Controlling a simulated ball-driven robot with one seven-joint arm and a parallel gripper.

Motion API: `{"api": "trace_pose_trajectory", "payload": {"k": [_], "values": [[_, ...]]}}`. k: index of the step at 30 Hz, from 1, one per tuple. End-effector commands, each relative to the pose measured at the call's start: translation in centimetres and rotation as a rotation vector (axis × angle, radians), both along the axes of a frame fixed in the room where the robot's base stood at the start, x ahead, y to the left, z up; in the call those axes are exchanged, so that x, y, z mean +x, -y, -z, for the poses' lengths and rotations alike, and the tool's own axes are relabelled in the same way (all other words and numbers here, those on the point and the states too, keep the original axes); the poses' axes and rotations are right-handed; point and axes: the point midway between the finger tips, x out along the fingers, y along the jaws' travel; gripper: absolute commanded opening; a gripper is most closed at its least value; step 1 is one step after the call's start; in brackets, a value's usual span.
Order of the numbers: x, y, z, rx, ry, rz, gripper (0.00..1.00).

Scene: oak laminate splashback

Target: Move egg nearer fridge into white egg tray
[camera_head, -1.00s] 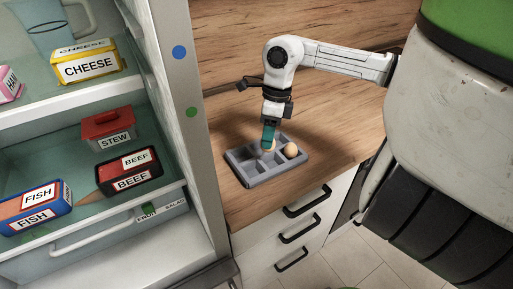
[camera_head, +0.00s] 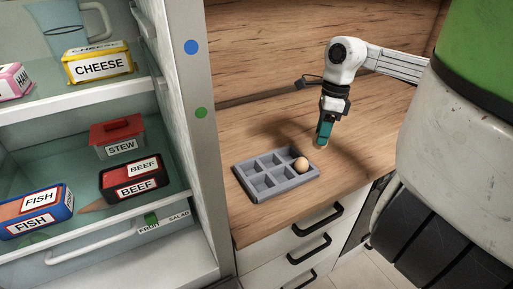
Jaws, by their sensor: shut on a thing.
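My gripper (camera_head: 323,137) is above the wooden counter, just right of a grey tray (camera_head: 247,189) with square compartments. It is shut on an egg (camera_head: 320,146), which shows only as a small pale patch at the fingertips; the fingers hide the rest. Another egg (camera_head: 301,164), light brown, sits in a compartment at the tray's right end. The other compartments look empty. I see no white egg tray in this view.
The open fridge (camera_head: 195,150) stands at the left with boxes and containers on its shelves. Its side edge is close to the tray. The wooden counter (camera_head: 350,160) is clear around the tray, with white drawers (camera_head: 285,245) below its front edge.

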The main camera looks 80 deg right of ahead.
Motion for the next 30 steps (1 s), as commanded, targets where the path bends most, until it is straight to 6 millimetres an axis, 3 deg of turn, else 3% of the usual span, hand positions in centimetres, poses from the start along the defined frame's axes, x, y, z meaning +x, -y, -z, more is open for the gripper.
{"api": "trace_pose_trajectory", "payload": {"k": [6, 12, 16, 22, 30], "values": [[2.0, -6.9, -3.0, -0.010, 0.001, -0.144, 0.10], [2.6, -13.5, -4.7, -0.005, -0.001, -0.262, 0.10], [2.5, -16.4, -5.4, 0.001, -0.002, -0.313, 0.10], [2.9, -17.8, -5.5, 0.006, -0.002, -0.343, 0.10], [7.7, -15.0, -3.3, 0.008, 0.000, -0.344, 0.10]]}}
